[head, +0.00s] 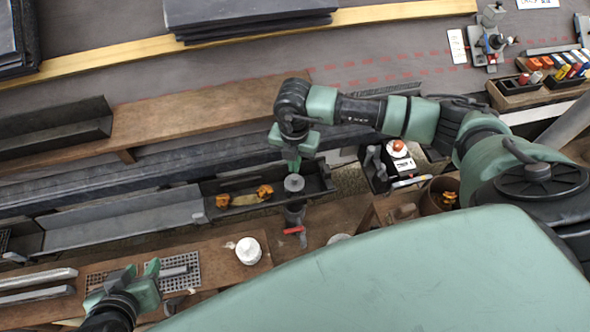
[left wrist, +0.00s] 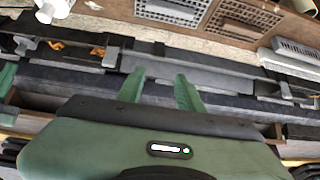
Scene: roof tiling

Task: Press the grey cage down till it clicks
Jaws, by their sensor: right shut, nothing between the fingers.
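The grey cage (head: 294,183) looks like a small round grey cap at the end of the dark gutter, above a downpipe. My right gripper (head: 293,166) points down directly over it, its shut fingertips at or very near its top. I cannot tell whether they touch or how far down the cage sits; its lower part is hidden. My left gripper (head: 142,276) is open and empty over the lower-left bench, away from the cage. Its two spread green fingers also show in the left wrist view (left wrist: 160,92).
The downpipe has a red handle (head: 294,230). Orange brackets (head: 244,197) lie in the gutter. A white tub (head: 248,251) and dark mesh grids (head: 181,270) are on the bench (head: 222,262). A box with a red button (head: 397,148) stands right of the cage.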

